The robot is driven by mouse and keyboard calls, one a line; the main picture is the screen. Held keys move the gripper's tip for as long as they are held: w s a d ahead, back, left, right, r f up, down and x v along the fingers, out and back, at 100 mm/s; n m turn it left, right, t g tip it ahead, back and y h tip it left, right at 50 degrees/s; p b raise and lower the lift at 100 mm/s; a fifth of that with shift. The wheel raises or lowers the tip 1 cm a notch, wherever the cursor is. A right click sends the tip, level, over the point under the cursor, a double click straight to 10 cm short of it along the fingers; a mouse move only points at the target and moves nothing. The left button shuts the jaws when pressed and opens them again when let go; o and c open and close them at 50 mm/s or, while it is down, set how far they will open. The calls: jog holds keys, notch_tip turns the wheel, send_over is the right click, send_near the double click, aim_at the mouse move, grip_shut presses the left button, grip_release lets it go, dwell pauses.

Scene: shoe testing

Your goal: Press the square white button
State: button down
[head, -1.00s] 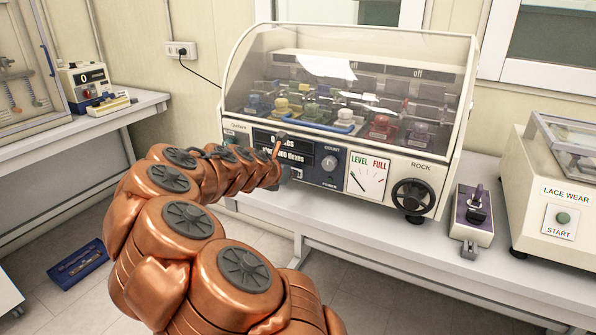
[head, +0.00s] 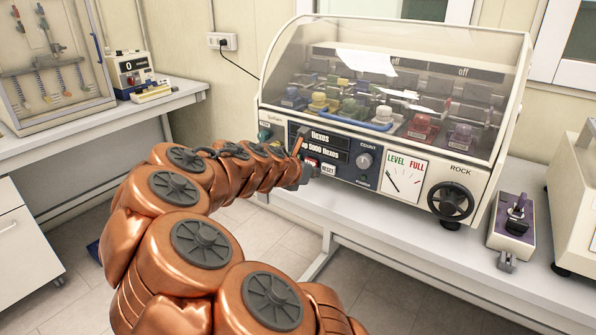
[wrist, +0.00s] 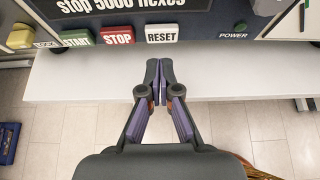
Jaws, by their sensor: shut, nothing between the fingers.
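The square white button (wrist: 162,35), labelled RESET, is on the dark blue front panel in the wrist view, right of the red STOP button (wrist: 117,36) and green START button (wrist: 76,39). It also shows in the head view (head: 328,170), small, just right of my arm's end. My gripper (wrist: 158,68) is shut and empty. In the wrist view its tips lie just below the white button in the picture, with a visible gap.
The machine's white table (head: 390,225) runs below. A purple-topped device (head: 513,226) stands to the right of the machine.

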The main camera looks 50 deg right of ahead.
jog(key=v, duration=0.7)
jog(key=shift+a+r+b, duration=0.3)
jog(key=shift+r+b, duration=0.05)
jog(key=shift+b, duration=0.1)
dwell(0.3)
jog(key=s+a+f+m+g+y+p, duration=0.1)
jog(key=s+a+m+y, duration=0.3)
jog(key=a, duration=0.7)
jog(key=s+a+f+m+g+y+p, duration=0.1)
jog(key=s+a+f+m+y+p, duration=0.1)
jog(key=s+a+m, duration=0.7)
jog(key=s+a+f+m+g+y+p, duration=0.1)
jog(key=s+a+m+y, duration=0.5)
jog(key=a, duration=0.8)
notch_tip(320, 180, down, 2)
jog(key=s+p, duration=0.1)
jog(key=s, duration=0.2)
jog(key=shift+p, duration=0.3)
jog(key=shift+d+f+m, duration=0.1)
jog(key=shift+d+m, duration=0.15)
jog(key=shift+m, duration=0.05)
